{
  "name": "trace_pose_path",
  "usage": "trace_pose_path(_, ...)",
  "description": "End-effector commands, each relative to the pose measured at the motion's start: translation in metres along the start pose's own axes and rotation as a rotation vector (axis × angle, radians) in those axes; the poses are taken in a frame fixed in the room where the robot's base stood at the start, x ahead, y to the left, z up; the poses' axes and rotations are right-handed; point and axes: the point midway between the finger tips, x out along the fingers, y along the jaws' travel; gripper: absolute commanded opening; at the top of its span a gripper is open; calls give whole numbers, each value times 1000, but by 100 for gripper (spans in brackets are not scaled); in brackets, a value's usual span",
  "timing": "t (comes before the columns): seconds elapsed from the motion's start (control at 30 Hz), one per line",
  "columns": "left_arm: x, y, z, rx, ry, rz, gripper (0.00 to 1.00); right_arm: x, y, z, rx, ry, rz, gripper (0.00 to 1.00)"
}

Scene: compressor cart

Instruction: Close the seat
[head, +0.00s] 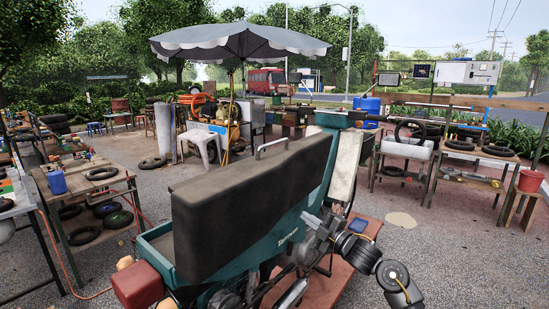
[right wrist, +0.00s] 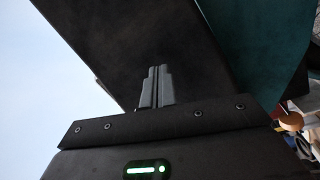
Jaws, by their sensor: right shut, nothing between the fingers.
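The dark seat (head: 245,205) of a teal motorbike (head: 290,245) stands raised and tilted up from the body, its broad side facing the head camera. An open teal edge shows below it at the left. My right gripper (head: 312,222) is at the right side of the bike, close to the seat's lower right part. In the right wrist view its fingers (right wrist: 157,72) are shut and empty, with the dark seat (right wrist: 130,40) just beyond them. I cannot tell if they touch it. A teal panel (right wrist: 265,45) is to the right. My left gripper is not in view.
A metal grab rail (head: 271,147) runs along the seat's far side. A red lamp (head: 138,285) sits at the bike's near left end. A wooden rack with tyres (head: 92,215) is at left, a bench (head: 470,180) at right.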

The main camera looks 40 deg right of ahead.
Motion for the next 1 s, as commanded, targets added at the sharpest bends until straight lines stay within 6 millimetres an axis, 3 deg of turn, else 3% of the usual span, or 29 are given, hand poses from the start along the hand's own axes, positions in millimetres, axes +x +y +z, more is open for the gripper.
trace_pose_path(0.03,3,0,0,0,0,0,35,-2,37,-26,-91,60,49,0)
trace_pose_path(0.1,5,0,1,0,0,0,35,-9,74,-58,-196,124,99,0)
trace_pose_path(0.23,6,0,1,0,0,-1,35,-22,113,-98,-333,195,159,0)
trace_pose_path(0.43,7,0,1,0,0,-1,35,-28,128,-115,-392,224,185,0)
trace_pose_path(0.63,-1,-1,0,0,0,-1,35,-18,132,-118,-388,223,186,0)
trace_pose_path(1.0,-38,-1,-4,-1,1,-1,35,52,144,-137,-382,222,186,0)
